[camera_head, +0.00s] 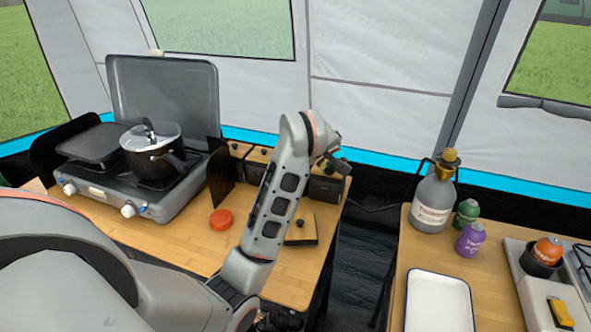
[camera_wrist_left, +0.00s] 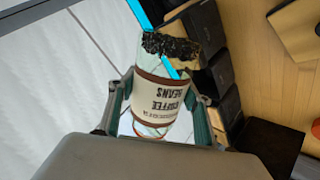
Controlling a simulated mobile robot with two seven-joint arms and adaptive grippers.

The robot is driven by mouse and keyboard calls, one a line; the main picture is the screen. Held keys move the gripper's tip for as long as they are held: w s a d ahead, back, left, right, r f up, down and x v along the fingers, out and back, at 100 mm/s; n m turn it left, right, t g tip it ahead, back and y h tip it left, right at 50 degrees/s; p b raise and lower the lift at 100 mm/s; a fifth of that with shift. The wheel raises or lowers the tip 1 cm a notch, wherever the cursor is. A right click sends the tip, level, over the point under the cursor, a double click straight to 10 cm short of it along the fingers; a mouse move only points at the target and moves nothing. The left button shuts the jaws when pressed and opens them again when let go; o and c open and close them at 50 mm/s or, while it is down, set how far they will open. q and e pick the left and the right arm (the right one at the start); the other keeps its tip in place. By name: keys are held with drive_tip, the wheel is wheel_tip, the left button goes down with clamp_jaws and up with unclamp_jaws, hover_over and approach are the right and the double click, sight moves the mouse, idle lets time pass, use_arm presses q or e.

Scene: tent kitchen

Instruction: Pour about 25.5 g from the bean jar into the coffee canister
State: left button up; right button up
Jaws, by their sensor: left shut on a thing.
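My left gripper (camera_head: 328,160) is above the back right of the wooden table in the head view. In the left wrist view, the left gripper (camera_wrist_left: 160,95) is shut on the clear bean jar (camera_wrist_left: 158,100), which has a cream-and-brown label reading COFFEE BEANS. Dark beans (camera_wrist_left: 172,46) gather at the jar's upper end in that picture. The jar does not show clearly in the head view. A dark canister (camera_head: 325,188) stands under the gripper; dark canisters (camera_wrist_left: 222,72) show beside the jar in the wrist view. I cannot tell which is the coffee canister. My right gripper is out of view.
A stove (camera_head: 105,195) with a pot (camera_head: 150,148) stands left. A second table holds a bottle (camera_head: 433,200) and a white tray (camera_head: 438,302); a gap separates the tables.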

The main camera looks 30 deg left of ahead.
use_arm(q)
drive_tip(key=shift+d+f+n+g+h+b, duration=0.2)
drive_tip(key=shift+f+n+h+b, duration=0.1)
drive_tip(key=shift+f+h+b, duration=0.3)
drive_tip(key=shift+d+f+n+g+h+b, duration=0.1)
drive_tip(key=shift+f+n+g+h+b, duration=0.15)
drive_tip(key=shift+f+h, duration=0.4)
drive_tip(key=shift+a+r+n+p, duration=0.1)
drive_tip(key=shift+r+n+p, duration=0.15)
drive_tip(key=shift+p, duration=0.4)
drive_tip(key=shift+s+a+h, duration=0.1)
drive_tip(key=shift+h, duration=0.35)
drive_tip(key=shift+w+f+n+g+h+p, duration=0.1)
drive_tip(key=shift+w+n+g+h+p, duration=0.1)
drive_tip(key=shift+n+g+h+p, duration=0.25)
drive_tip(key=shift+s+a+n+h, duration=0.1)
drive_tip(key=shift+a+n+h, duration=0.15)
drive_tip(key=shift+h, duration=0.3)
drive_tip(key=shift+a+h, duration=0.15)
drive_tip(key=shift+h, duration=0.25)
drive_tip(key=shift+a+r+n+h+p, duration=0.15)
drive_tip(key=shift+r+n+h+p, duration=0.15)
drive_tip(key=shift+r+n+p, duration=0.15)
drive_tip(key=shift+f, duration=0.1)
drive_tip(key=shift+w, duration=0.2)
